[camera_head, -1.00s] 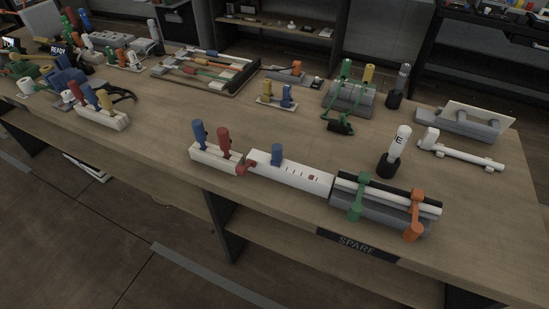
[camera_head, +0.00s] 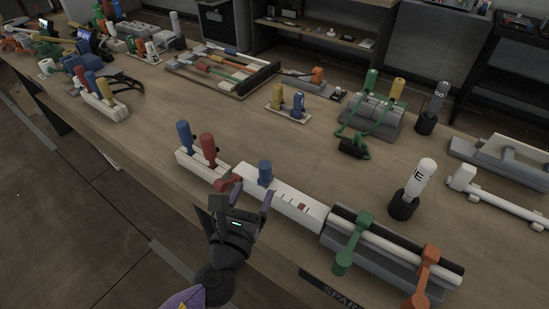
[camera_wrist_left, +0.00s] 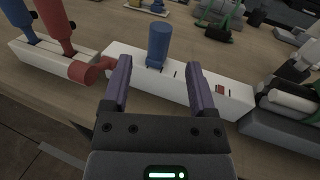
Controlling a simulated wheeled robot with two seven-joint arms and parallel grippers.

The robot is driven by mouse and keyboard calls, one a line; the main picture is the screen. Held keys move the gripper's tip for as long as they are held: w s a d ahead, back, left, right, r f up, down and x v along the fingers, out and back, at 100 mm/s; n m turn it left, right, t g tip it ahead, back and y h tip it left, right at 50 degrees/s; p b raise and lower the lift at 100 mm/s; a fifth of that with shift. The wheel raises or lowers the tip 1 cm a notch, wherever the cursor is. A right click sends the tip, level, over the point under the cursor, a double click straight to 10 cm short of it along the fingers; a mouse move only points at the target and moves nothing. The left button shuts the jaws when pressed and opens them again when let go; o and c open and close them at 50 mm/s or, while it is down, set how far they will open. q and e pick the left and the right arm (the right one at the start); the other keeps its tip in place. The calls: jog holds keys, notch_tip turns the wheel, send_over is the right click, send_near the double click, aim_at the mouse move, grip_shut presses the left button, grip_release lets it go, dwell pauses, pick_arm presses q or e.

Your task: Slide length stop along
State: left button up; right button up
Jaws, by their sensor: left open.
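The length stop is a blue upright peg (camera_head: 265,172) on a white block with tick marks (camera_head: 311,214) and a small red mark. In the left wrist view the blue peg (camera_wrist_left: 159,45) stands on the far side, between the lines of my two fingers. My left gripper (camera_head: 236,203) is open and empty, at the near side of the white block. Its fingers point toward the peg, which stands apart from them in the wrist view. My right gripper is in neither current view.
A white block with blue and red handles (camera_head: 203,158) and a red lever (camera_head: 228,183) adjoin on the left. A grey clamp unit with green (camera_head: 352,243) and orange (camera_head: 427,268) levers adjoins on the right. A white cylinder in a black holder (camera_head: 412,190) stands behind.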

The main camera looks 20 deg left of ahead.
aim_at(267, 162)
pick_arm(q)
jog(key=w, duration=0.9)
jog(key=shift+w+d+b, duration=0.2)
jog(key=shift+w+b, duration=0.15)
jog(key=shift+b, duration=0.05)
grip_shut()
dwell(0.8)
